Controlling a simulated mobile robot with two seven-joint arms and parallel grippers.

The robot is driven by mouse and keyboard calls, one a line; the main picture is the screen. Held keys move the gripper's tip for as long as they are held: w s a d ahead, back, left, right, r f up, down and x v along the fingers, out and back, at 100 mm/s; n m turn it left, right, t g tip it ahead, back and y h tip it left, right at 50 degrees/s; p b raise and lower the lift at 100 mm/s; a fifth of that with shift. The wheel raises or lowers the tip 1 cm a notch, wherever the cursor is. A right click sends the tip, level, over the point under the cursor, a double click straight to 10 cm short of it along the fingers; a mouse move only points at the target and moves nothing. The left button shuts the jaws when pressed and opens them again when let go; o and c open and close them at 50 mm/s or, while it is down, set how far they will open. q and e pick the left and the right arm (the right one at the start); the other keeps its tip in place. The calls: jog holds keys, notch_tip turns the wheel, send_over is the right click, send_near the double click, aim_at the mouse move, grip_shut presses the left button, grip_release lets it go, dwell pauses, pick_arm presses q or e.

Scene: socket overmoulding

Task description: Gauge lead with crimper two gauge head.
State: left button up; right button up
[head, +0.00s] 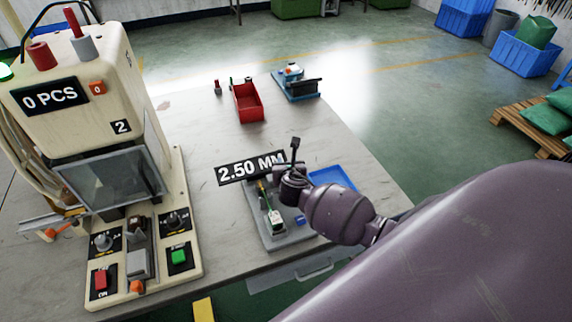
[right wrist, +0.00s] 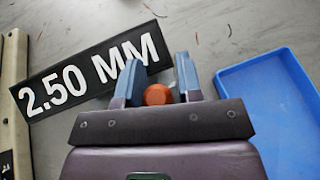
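The crimper marked 2 (head: 122,127) stands at the left and its display reads 0 PCS. A grey gauge stand (head: 268,240) on the table carries a black readout (head: 250,168) showing 2.50 MM. A small white and green part (head: 274,218) with a yellow stretch sits on the stand; I cannot tell whether it is the lead. My right gripper (head: 294,184) is over the stand. In the right wrist view its fingers (right wrist: 166,80) are apart, with a round orange knob (right wrist: 157,95) between them. Whether they clamp it is unclear. My left gripper is out of view.
A blue tray (head: 331,178) lies right of the stand and shows in the right wrist view (right wrist: 268,105). A red bin (head: 249,103) and a blue fixture (head: 296,84) stand farther back. The tabletop between them and the readout is mostly clear.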

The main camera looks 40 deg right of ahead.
jog(key=o, duration=0.3)
jog(key=shift+s+d, duration=0.1)
jog(key=shift+d, duration=0.05)
jog(key=p+v, duration=0.1)
jog(key=v, duration=0.9)
jog(key=shift+s+a+r, duration=0.15)
jog(key=shift+s+a, duration=0.05)
jog(key=shift+s, duration=0.1)
